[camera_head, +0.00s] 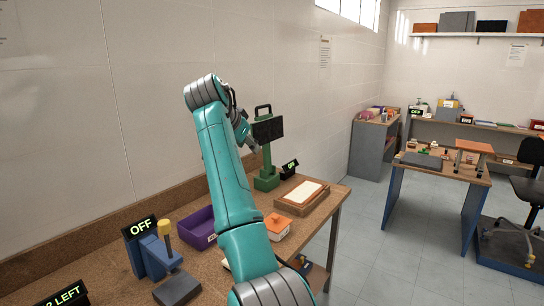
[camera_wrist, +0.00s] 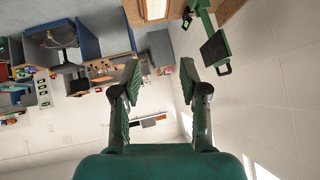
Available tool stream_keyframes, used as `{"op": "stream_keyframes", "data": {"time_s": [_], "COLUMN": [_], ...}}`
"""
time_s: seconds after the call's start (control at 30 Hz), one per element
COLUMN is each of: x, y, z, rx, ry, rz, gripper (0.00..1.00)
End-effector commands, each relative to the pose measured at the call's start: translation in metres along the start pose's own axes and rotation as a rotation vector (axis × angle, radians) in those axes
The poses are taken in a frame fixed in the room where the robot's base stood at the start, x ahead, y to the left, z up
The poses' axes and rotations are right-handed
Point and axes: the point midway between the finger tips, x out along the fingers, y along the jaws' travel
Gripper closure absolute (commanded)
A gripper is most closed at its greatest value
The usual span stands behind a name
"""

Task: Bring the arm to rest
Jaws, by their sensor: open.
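My teal arm reaches up from the bottom of the head view over the near workbench (camera_head: 318,205). It bends at the top, and my gripper (camera_head: 243,128) is high above the bench, partly hidden behind the wrist. In the wrist view, my gripper (camera_wrist: 160,78) is open, with its two dark fingers apart and nothing between them. That view is turned over, with the bench and a green stand at the top.
The green stand (camera_head: 267,165) with a dark panel rises close to my gripper. A purple bin (camera_head: 198,228), a blue device (camera_head: 148,257), an orange-topped box (camera_head: 277,225) and a wooden tray (camera_head: 302,196) are on the bench. Open floor (camera_head: 365,235) lies to the right.

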Motion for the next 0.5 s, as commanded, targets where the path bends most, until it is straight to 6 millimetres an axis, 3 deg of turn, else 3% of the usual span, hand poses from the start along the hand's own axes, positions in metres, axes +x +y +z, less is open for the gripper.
{"op": "stream_keyframes", "data": {"time_s": [0.27, 0.5], "x": [0.078, 0.158], "y": [0.024, 0.065], "z": [0.056, 0.126], "rx": [-0.073, -0.155], "ry": [0.011, 0.03], "rz": [-0.032, -0.084], "gripper": [0.57, 0.57]}}
